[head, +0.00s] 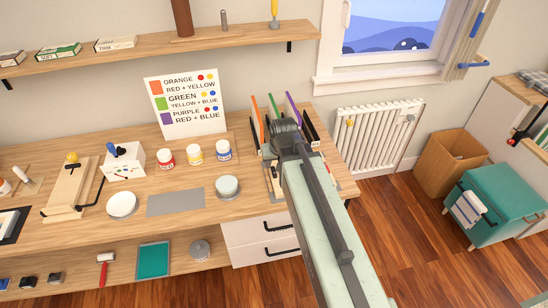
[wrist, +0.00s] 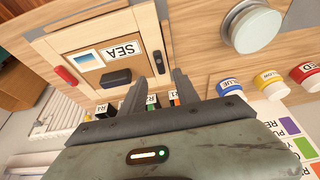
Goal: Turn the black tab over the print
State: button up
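In the wrist view a wooden frame (wrist: 95,38) holds a print (wrist: 88,57) with a small blue picture, beside a card reading SEA (wrist: 123,49). A narrow black tab (wrist: 159,62) sits at the frame's right side. A dark block (wrist: 116,77) lies along the frame's near edge, and a red piece (wrist: 66,76) is at its left. My gripper (wrist: 159,78) is open and empty, its two fingers apart just short of the frame, near the black tab. Whether they touch anything is unclear. In the head view my arm hides most of the frame.
Paint jars (head: 195,153), a pale round-topped container (head: 227,186) and a grey mat (head: 175,202) stand left of my arm on the desk. Coloured upright pieces (head: 257,116) stand around my gripper. A colour chart (head: 187,103) leans behind. A radiator (head: 378,138) is to the right.

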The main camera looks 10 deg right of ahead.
aim_at(274, 171)
jog(key=b+x, duration=0.7)
jog(key=x, duration=0.1)
jog(key=shift+r, duration=0.1)
grip_shut()
